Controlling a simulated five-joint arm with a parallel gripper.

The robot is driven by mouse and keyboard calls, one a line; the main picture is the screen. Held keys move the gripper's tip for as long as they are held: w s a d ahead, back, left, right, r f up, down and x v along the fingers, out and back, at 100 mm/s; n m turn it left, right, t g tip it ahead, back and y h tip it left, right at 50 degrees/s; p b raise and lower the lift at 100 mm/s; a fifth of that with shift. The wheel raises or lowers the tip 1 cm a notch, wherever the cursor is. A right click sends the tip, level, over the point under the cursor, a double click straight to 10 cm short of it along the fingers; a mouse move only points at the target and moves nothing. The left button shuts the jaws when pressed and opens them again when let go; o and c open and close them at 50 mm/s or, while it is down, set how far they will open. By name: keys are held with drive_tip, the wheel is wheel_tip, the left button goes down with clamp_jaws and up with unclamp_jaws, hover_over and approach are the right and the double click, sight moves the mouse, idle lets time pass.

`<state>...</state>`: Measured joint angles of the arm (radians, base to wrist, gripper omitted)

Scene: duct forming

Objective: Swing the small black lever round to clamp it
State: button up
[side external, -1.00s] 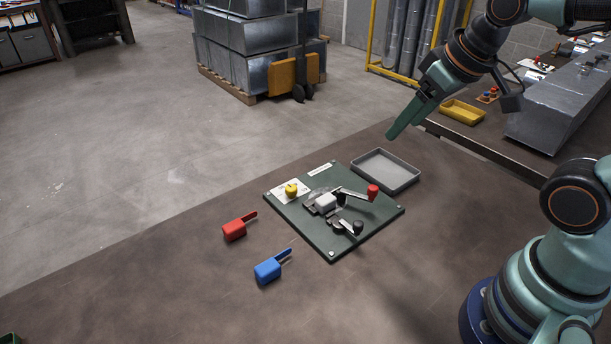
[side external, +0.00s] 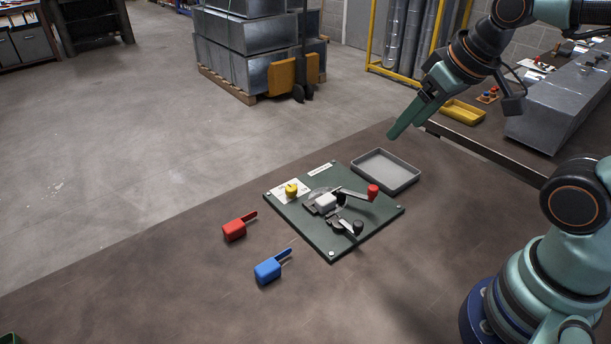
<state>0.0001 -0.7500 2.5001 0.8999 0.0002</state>
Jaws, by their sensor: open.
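The small black lever (side external: 350,231) sits near the front right part of a dark green board (side external: 311,234). It has a dark round knob (side external: 358,226) at its right end. A yellow knob (side external: 291,189) stands on a white label at the board's left. My gripper (side external: 391,136) is above and behind the board, pointing down and left, clear of the lever. It is open and appears empty; the gap between its fingers is hard to see.
A grey tray (side external: 408,182) lies just behind the board. A side bench holds a yellow tray (side external: 463,111) and a metal duct (side external: 563,112). The table's front is clear.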

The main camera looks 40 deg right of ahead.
drive_tip(key=shift+c, duration=1.1)
drive_tip(key=n+g, duration=0.6)
drive_tip(key=n, duration=2.1)
approach(359, 223)
wheel_tip(359, 223, down, 9)
drive_tip(key=shift+s+r, duration=0.1)
drive_tip(key=shift+r, duration=0.05)
clamp_jaws()
